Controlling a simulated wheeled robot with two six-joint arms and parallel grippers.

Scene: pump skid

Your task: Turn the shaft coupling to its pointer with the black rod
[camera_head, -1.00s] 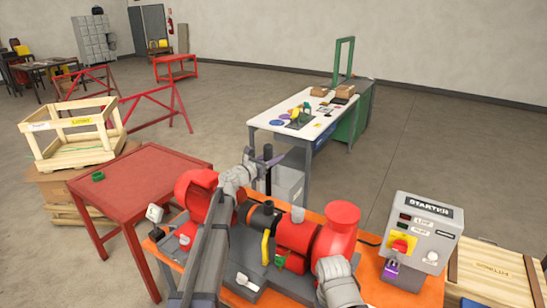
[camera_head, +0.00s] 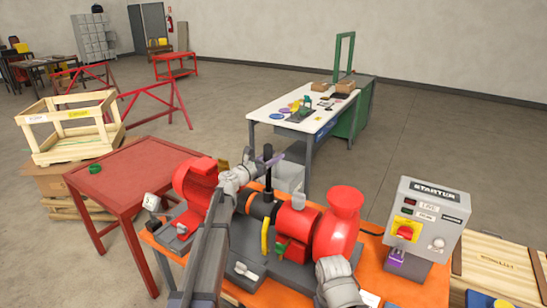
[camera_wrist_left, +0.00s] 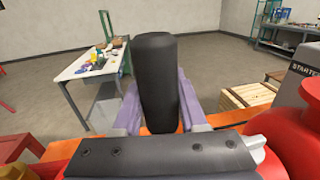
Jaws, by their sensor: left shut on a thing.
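My left gripper (camera_head: 272,161) is shut on the black rod (camera_head: 267,157). The rod stands upright above the shaft line of the pump skid. In the left wrist view the rod (camera_wrist_left: 157,80) rises between the purple fingers. The coupling (camera_head: 262,207), dark with orange, lies between the red housing (camera_head: 195,181) and the red pump body (camera_head: 293,224). The rod's lower end is close to the coupling; I cannot tell whether it sits in it. A curved yellow part (camera_head: 265,236) is beside the coupling; I cannot make out a pointer.
The grey starter box (camera_head: 430,222) stands right of the pump on the orange bench (camera_head: 397,288). A red table (camera_head: 150,170) is at the left, with a wooden crate (camera_head: 68,155) behind it. A white-topped table (camera_head: 300,127) stands beyond. Open floor lies at the right.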

